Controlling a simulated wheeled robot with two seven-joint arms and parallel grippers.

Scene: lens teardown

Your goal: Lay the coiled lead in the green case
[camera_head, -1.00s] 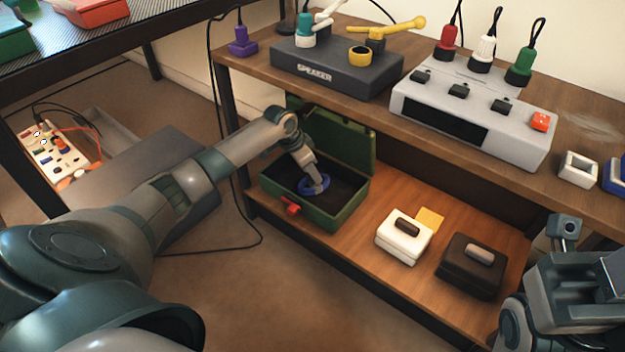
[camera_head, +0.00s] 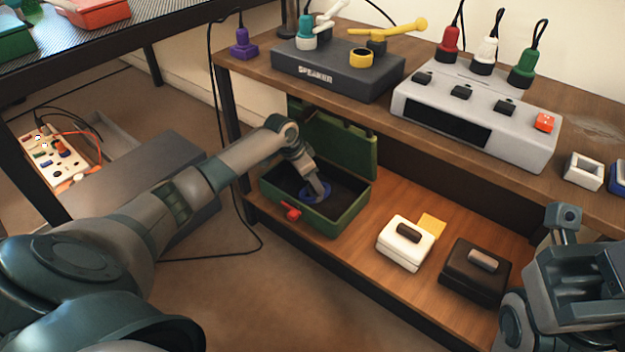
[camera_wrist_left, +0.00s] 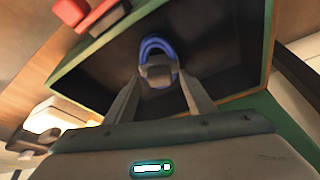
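The green case (camera_head: 345,216) stands open on the lower shelf, its lid (camera_head: 340,148) raised at the back. My left gripper (camera_head: 322,190) reaches down inside it. The blue coiled lead (camera_head: 304,188) is at its fingertips, inside the case walls. In the left wrist view, the coil (camera_wrist_left: 158,43) shows beyond the fingers (camera_wrist_left: 160,78), with a grey part filling the space between the tips. I cannot tell whether the coil touches the case floor. My right gripper (camera_head: 568,225) is at the lower right, away from the case; its fingers are not clear.
A white box (camera_head: 397,254) and a dark box (camera_head: 465,278) stand to the right on the lower shelf. The upper shelf carries the speaker (camera_head: 335,75) and a grey unit (camera_head: 530,145) with coloured plugs. A red latch (camera_head: 291,213) sits on the case front.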

